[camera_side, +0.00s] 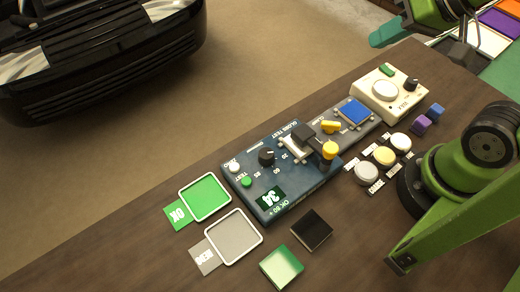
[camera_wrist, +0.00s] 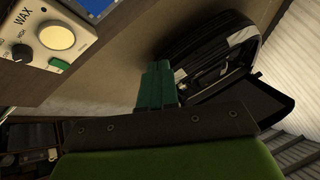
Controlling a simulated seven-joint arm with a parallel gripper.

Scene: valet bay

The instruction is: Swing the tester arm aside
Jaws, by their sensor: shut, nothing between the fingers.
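The dark blue gloss tester (camera_side: 262,178) lies on the brown bench in the side view, its green display reading 34. A black tester arm (camera_side: 304,135) crosses the tester's right part, over a light plate, with a yellow knob (camera_side: 330,150) near it. A yellow clamp lever (camera_side: 331,126) sits just beyond, beside a blue square pad (camera_side: 355,112). My gripper (camera_side: 384,38), with teal fingers, is up at the top right, well away from the tester arm and touching nothing visible. In the wrist view my gripper (camera_wrist: 157,85) is shut and empty; the tester arm is not visible there.
A cream WAX box (camera_side: 388,92) stands behind the tester and shows in the wrist view (camera_wrist: 48,38). Round buttons (camera_side: 384,156), small purple (camera_side: 421,124) and blue (camera_side: 436,111) cubes lie right. Green (camera_side: 205,197) and grey (camera_side: 233,237) framed trays lie left. A dark car (camera_side: 100,60) stands beyond.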

